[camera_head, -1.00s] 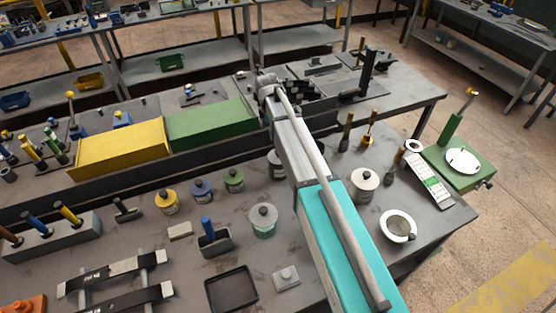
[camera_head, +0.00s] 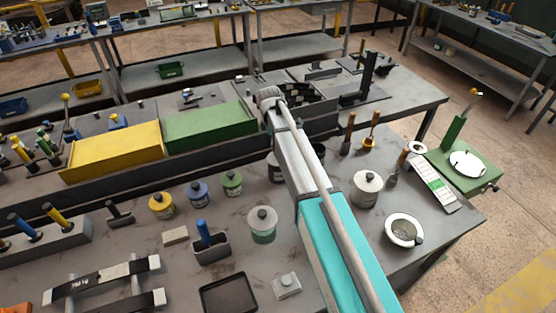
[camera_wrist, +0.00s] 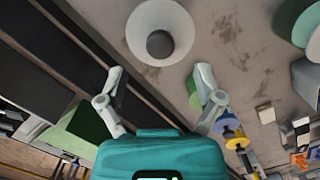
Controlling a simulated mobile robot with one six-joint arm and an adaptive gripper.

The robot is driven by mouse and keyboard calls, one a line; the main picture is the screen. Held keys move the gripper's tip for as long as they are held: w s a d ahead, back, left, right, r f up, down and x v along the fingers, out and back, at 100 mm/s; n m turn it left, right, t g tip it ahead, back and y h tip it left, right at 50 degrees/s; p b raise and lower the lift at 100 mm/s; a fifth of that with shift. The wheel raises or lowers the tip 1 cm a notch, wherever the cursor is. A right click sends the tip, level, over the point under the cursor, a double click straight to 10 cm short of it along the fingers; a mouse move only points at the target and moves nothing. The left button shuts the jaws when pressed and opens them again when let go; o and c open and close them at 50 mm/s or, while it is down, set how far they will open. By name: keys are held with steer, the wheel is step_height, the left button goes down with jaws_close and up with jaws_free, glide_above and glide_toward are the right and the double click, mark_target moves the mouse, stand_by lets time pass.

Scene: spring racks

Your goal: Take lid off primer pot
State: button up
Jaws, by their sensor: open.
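Several lidded pots stand on the bench, and I cannot read which one is the primer pot. A pot with a pale round lid and dark knob (camera_wrist: 160,43) is just beyond my gripper (camera_wrist: 159,74) in the wrist view. My gripper is open and empty, its two fingers apart, with the knob lined up between them but not touched. In the head view this pot seems to be the one (camera_head: 274,170) half hidden behind my arm, which also hides my gripper. Other pots are a pale green one (camera_head: 263,224) and a white one (camera_head: 367,189).
Small yellow (camera_head: 162,205), blue (camera_head: 198,193) and green (camera_head: 232,183) pots stand left of my arm. A yellow bin (camera_head: 115,152) and a green bin (camera_head: 210,127) are behind. A bowl (camera_head: 403,231) is at the right edge.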

steer(key=shift+s+d+f+b, duration=0.1)
steer(key=shift+d+f+b, duration=0.1)
steer(key=shift+f+b, duration=1.1)
steer(key=shift+d+f+b, duration=0.15)
steer(key=shift+f+b, duration=1.15)
jaws_close()
steer(key=shift+r, duration=0.25)
steer(key=shift+r+p, duration=0.75)
steer(key=shift+p, duration=0.25)
steer(key=s+a+r+p, duration=0.7)
steer(key=s+r+p, duration=0.4)
steer(key=s, duration=0.1)
steer(key=shift+a, duration=0.15)
